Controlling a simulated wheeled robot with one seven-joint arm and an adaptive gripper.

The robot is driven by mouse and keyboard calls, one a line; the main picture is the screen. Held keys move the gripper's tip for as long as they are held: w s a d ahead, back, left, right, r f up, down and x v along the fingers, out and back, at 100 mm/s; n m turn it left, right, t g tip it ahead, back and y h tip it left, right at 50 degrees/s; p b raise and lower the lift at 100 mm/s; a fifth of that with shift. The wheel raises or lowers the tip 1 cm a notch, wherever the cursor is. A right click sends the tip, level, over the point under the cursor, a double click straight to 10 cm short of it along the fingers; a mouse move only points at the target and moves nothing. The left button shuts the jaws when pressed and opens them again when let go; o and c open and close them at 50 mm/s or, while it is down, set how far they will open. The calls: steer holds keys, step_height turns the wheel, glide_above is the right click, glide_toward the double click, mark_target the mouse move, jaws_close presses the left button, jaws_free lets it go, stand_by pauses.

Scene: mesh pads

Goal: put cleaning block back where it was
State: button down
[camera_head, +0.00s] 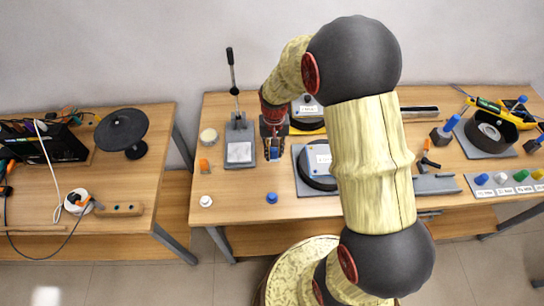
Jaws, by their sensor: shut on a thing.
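My gripper (273,146) points down over the middle table, just right of the lever press. It is shut on a small dark and blue thing (274,154), which looks like the cleaning block; the fingers hide much of it. I cannot tell whether the held thing touches the table. A similar dark block with a blue top (445,131) stands further right on the table, beyond my arm.
The lever press (240,150) stands close left of my gripper. A grey pad (301,182) with a black round piece (318,184) lies to the right, partly behind my arm. A blue knob (272,198) and a white knob (206,201) stand near the front edge. Bare wood lies between them.

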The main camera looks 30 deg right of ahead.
mark_target(272, 155)
steer(key=shift+w+d+f, duration=0.15)
steer(key=shift+w+f, duration=0.9)
steer(key=shift+f, duration=0.2)
steer(key=shift+f+b, duration=0.55)
steer(key=shift+f, duration=0.95)
steer(key=shift+f, duration=0.1)
steer(key=c, duration=1.6)
jaws_free()
